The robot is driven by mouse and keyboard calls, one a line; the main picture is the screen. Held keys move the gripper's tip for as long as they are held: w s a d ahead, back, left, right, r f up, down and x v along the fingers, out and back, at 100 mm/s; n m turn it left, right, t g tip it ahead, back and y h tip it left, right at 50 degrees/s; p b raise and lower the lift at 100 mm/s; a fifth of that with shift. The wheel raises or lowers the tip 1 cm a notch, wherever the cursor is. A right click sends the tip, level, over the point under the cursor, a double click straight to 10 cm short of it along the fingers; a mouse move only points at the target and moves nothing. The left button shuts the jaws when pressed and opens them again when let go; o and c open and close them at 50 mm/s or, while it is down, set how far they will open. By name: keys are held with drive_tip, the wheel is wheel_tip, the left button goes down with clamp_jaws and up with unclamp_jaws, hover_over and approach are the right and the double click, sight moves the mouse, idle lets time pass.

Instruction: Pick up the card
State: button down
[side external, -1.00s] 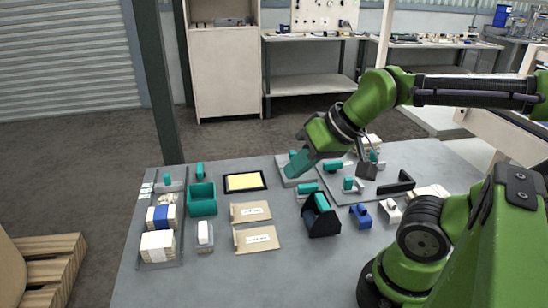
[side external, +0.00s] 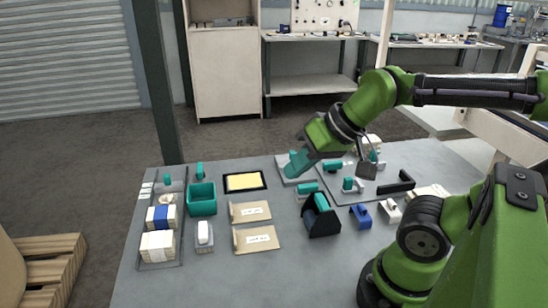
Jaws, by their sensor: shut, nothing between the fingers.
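I cannot tell for sure which thing is the card. A flat yellow rectangle (side external: 243,181) lies in a black frame near the middle back of the table. Small pale pieces with green marks (side external: 146,189) lie at the far left of the table, too small to make out. My gripper (side external: 293,170) has teal fingers and points down and to the left, to the right of the yellow rectangle. It is shut and empty, over or at a light grey block (side external: 284,180). The gap between fingertips and block cannot be judged.
Two brown envelopes (side external: 257,238) with white labels lie in front of the yellow rectangle. A teal bin (side external: 202,207) and a grey tray (side external: 160,263) with stacks stand left. A black holder (side external: 319,222), a blue block (side external: 360,217) and a black handle (side external: 397,185) stand right.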

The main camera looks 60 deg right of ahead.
drive_tip(key=c, duration=1.2)
unclamp_jaws()
drive_tip(key=m+g+h, duration=0.2)
drive_tip(key=m+g, duration=0.3)
drive_tip(key=g, duration=0.2)
hover_over(235, 239)
wheel_tip(235, 239, down, 7)
drive_tip(key=f, duration=1)
drive_tip(key=shift+s+d+f, duration=0.1)
drive_tip(key=shift+d+f, duration=0.2)
drive_tip(key=shift+d, duration=0.05)
drive_tip(key=shift+a+f, duration=0.2)
drive_tip(key=shift+f, duration=1.4)
drive_tip(key=shift+a+f, duration=0.15)
drive_tip(key=shift+f, duration=1.45)
